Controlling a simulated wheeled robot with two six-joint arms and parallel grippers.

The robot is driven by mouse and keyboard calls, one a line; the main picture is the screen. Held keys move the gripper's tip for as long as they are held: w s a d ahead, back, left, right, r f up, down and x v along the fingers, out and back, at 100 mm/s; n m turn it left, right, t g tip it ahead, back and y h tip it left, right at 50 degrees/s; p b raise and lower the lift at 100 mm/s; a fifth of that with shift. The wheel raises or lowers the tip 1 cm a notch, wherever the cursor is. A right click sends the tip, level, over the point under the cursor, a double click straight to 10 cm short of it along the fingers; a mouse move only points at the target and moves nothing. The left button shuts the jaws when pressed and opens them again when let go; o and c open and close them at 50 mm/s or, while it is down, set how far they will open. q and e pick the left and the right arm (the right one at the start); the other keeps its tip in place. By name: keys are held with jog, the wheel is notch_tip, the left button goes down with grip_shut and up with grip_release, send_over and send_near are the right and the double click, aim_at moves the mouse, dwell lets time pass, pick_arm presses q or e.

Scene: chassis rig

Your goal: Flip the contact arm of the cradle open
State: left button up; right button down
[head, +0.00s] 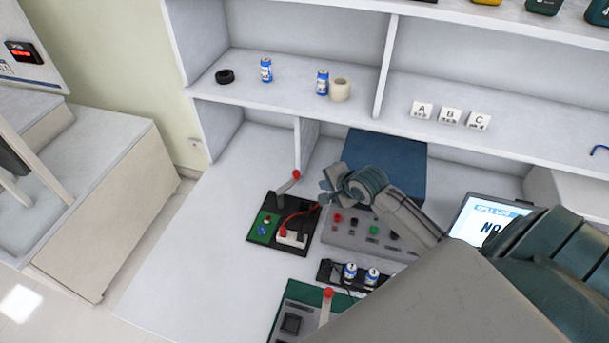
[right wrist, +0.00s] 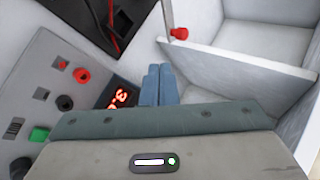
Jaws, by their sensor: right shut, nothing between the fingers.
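A dark cradle board (head: 292,241) with a green patch and red wire lies on the bench. A grey contact arm (head: 287,185) with a red knob (head: 296,174) stands tilted up from its far edge. In the right wrist view the red knob (right wrist: 180,34) hangs above the fingertips, apart from them, and the board (right wrist: 97,22) shows only in part. My right gripper (head: 329,186) is shut and empty, just right of the knob in the head view; its fingers (right wrist: 158,84) are together in the wrist view. My left gripper is out of view.
A grey panel (head: 346,236) with buttons and a red display (right wrist: 118,96) sits beside the board. A battery holder (head: 338,281), a second red-knobbed lever (head: 327,302) and a screen (head: 486,221) are nearer. A blue block (head: 400,158) stands behind. The bench left is clear.

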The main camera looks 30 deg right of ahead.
jog(key=p, duration=0.2)
send_near(298, 177)
notch_tip(298, 177, down, 3)
jog(key=w, duration=0.2)
jog(key=w+f+p, duration=0.1)
jog(key=w, duration=0.1)
jog(key=shift+a+f, duration=0.1)
jog(key=shift+w, duration=0.15)
